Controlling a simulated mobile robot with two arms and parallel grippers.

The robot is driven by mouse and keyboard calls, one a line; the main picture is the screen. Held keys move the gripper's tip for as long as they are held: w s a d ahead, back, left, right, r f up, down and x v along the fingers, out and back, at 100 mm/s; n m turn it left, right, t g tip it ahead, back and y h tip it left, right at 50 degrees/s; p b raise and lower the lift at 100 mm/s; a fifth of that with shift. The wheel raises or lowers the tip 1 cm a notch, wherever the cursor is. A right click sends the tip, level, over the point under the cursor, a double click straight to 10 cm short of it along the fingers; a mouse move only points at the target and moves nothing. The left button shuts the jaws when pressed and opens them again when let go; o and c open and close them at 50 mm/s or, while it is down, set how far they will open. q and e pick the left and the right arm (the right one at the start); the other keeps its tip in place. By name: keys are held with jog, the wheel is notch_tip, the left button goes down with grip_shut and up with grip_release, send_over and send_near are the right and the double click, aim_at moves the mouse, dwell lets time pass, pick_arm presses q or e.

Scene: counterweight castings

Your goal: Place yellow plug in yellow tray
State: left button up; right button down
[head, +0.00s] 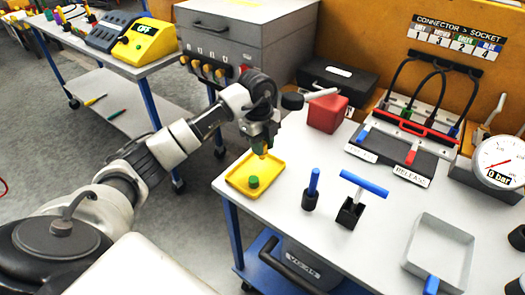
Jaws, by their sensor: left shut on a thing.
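The yellow tray (234,181) lies at the left front corner of the white table. A short green plug (253,182) stands in it. My left gripper (262,149) points down just above the back part of the tray. It is shut on a small yellow piece, the yellow plug (263,153), mostly hidden by the fingers. The plug's lower end shows over the tray; whether it touches the tray floor I cannot tell. My right gripper is not in view.
Right of the tray stand a blue-handled tool (312,190) and a blue T-handle in a black block (350,213). A red box (326,114) stands behind. A grey square tray (440,252), a hose panel (401,150) and a gauge (499,163) are further right.

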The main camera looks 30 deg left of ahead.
pick_arm(q)
notch_tip(320, 180, down, 3)
jog(key=shift+f+p, duration=0.15)
jog(key=shift+p, duration=0.3)
jog(key=shift+f, duration=0.15)
jog(key=shift+f, duration=0.1)
jog(key=o, duration=0.9)
jog(key=r, duration=0.4)
jog(key=a+r+b, duration=0.1)
jog(key=r, duration=0.7)
jog(key=shift+w+a+r+b, duration=0.1)
jog(key=shift+w+a+b, duration=0.15)
jog(key=shift+b, duration=0.1)
